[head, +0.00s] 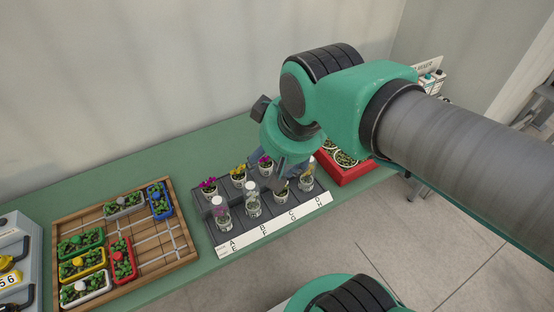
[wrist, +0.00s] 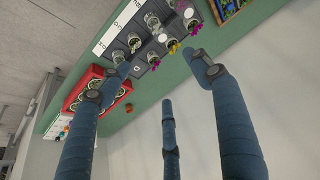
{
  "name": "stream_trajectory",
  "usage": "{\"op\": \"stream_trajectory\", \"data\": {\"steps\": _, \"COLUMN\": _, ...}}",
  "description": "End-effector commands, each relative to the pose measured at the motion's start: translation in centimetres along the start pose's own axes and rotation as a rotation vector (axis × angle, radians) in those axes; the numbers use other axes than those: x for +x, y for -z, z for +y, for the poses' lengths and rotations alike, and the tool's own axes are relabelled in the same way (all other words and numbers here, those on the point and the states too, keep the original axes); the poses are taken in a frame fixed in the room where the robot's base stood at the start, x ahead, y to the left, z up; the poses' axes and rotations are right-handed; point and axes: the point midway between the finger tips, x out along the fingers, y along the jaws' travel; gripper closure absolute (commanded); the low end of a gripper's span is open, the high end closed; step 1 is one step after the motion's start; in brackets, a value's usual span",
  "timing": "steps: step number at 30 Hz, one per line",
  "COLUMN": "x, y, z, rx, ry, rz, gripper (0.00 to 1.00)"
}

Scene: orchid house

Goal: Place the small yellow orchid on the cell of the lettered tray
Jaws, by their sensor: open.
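The lettered tray (head: 276,228) is a dark grey stepped rack on the green bench, with a white strip marked A/E, B/F, C/G and D/H. A small potted orchid with yellow flowers (head: 238,171) stands in its back row, between two magenta ones. It also shows near the top of the wrist view (wrist: 173,46). Another plant with yellowish bloom (head: 307,176) stands at the front right. My gripper (head: 274,178) is over the tray's right part and hides some of it. In the wrist view my gripper's blue fingers (wrist: 162,75) are spread, with nothing held between them.
Clear-covered pots (head: 222,214) stand in the tray's front row. A red crate (head: 351,173) with potted plants is close on the right. A wooden board (head: 152,257) with coloured planters lies left. A grey device (head: 14,262) stands far left. The bench is clear behind the tray.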

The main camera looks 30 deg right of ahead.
Motion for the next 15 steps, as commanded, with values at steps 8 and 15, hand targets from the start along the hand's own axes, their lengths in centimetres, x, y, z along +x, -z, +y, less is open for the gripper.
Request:
{"op": "stream_trajectory", "data": {"steps": 8, "x": -1.7, "y": -2.5, "z": 0.0, "rx": -0.008, "ry": 0.002, "rz": 0.034, "gripper": 0.36}}
{"op": "stream_trajectory", "data": {"steps": 15, "x": -1.7, "y": -2.6, "z": 0.0, "rx": -0.009, "ry": 0.002, "rz": 0.035, "gripper": 0.36}}
